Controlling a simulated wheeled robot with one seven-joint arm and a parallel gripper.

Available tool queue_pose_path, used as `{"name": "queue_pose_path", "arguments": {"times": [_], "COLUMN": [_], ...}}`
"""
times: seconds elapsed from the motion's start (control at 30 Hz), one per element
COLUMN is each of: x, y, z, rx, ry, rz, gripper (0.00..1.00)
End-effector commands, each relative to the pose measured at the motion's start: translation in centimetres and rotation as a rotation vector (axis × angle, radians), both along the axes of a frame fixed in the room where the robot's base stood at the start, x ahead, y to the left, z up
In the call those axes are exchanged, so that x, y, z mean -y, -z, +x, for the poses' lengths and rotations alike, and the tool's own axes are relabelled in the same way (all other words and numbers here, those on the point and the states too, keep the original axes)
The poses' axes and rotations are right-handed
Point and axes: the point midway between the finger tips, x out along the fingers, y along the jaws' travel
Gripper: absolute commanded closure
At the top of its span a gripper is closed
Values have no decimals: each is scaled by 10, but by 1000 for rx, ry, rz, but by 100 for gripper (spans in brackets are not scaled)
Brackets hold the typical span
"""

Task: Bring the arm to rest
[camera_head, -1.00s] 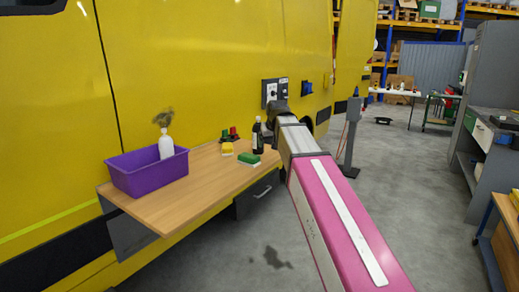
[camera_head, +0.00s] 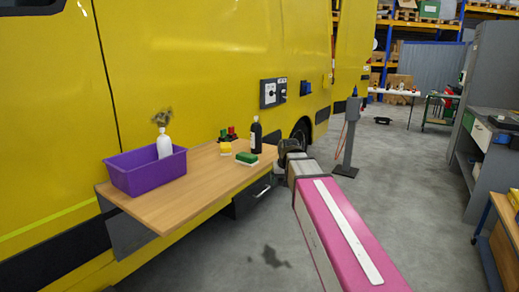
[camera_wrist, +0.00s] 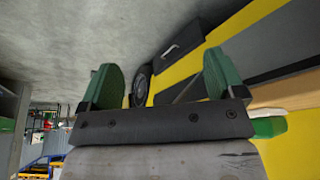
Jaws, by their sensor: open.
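My arm reaches forward in the head view, its pink link running from the bottom edge toward the yellow vehicle. Its dark end is just right of the fold-out wooden shelf (camera_head: 180,205), and the jaws are hidden there. In the wrist view my gripper (camera_wrist: 161,85) shows two green fingers spread wide apart with nothing between them. Beyond the fingers are the floor, a wheel (camera_wrist: 142,85) and the vehicle's yellow and dark side.
On the shelf stand a purple bin (camera_head: 147,172) with a white bottle (camera_head: 164,146), a dark bottle (camera_head: 256,138), a green-topped sponge (camera_head: 246,158) and a yellow one (camera_head: 225,148). A grey post (camera_head: 349,135) stands right of my arm. Floor at centre right is clear.

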Motion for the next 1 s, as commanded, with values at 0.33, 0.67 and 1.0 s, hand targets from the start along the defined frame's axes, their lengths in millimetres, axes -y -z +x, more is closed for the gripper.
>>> {"name": "queue_pose_path", "arguments": {"times": [0.33,0.67,1.0], "x": [45,78,89], "y": [123,211,242], "z": [-75,-154,-187], "rx": [-156,-293,-346], "ry": [61,113,133], "rz": [-16,-24,-25], "gripper": [12,12,12]}}
